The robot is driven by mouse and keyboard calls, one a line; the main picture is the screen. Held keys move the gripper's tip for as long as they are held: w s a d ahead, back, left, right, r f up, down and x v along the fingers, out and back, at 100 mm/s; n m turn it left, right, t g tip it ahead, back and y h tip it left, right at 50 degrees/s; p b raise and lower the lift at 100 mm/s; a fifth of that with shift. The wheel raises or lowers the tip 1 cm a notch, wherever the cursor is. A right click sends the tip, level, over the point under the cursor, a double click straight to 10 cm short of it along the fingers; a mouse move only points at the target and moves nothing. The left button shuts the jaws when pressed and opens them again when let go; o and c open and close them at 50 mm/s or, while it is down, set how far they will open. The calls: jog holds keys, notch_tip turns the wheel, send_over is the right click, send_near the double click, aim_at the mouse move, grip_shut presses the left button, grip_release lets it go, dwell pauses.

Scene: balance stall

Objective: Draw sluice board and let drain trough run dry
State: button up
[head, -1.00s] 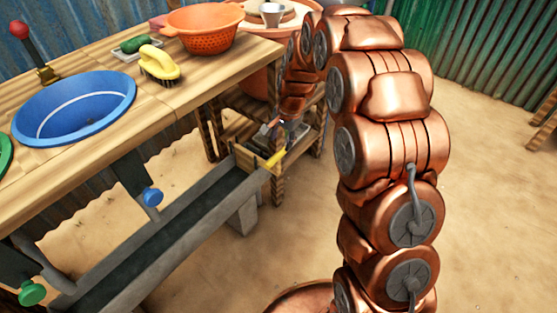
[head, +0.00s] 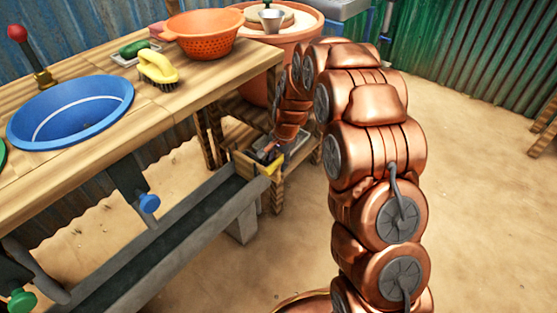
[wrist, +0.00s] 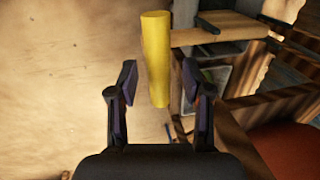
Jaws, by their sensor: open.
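The drain trough (head: 224,214) runs below the bench in the head view, long and grey with a dark inside. At its far end stands the wooden sluice board, with a yellow handle (head: 271,168) on top. In the wrist view the yellow handle (wrist: 154,55) is a round bar, and its lower end reaches between the fingers of my gripper (wrist: 159,80). The fingers are open, one on each side, with visible gaps. Pale wood (wrist: 215,36) joins the handle on the right. In the head view my gripper is small and partly hidden by my arm.
The bench holds a blue basin (head: 70,108), a yellow brush (head: 157,68) and an orange colander (head: 203,35). Blue (head: 149,203) and green (head: 22,299) knobs stick out below it. Bench legs stand close to the trough end. Sandy floor on the right is open.

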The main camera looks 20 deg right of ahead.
grip_shut()
jog(key=shift+r, duration=0.1)
dwell(0.4)
notch_tip(320, 180, up, 8)
jog(key=p, duration=0.4)
jog(key=shift+w, duration=0.1)
jog(key=shift+a, duration=0.1)
jog(key=shift+c, duration=1.4)
grip_release()
jog(key=shift+f, duration=0.2)
jog(key=shift+o, duration=1.4)
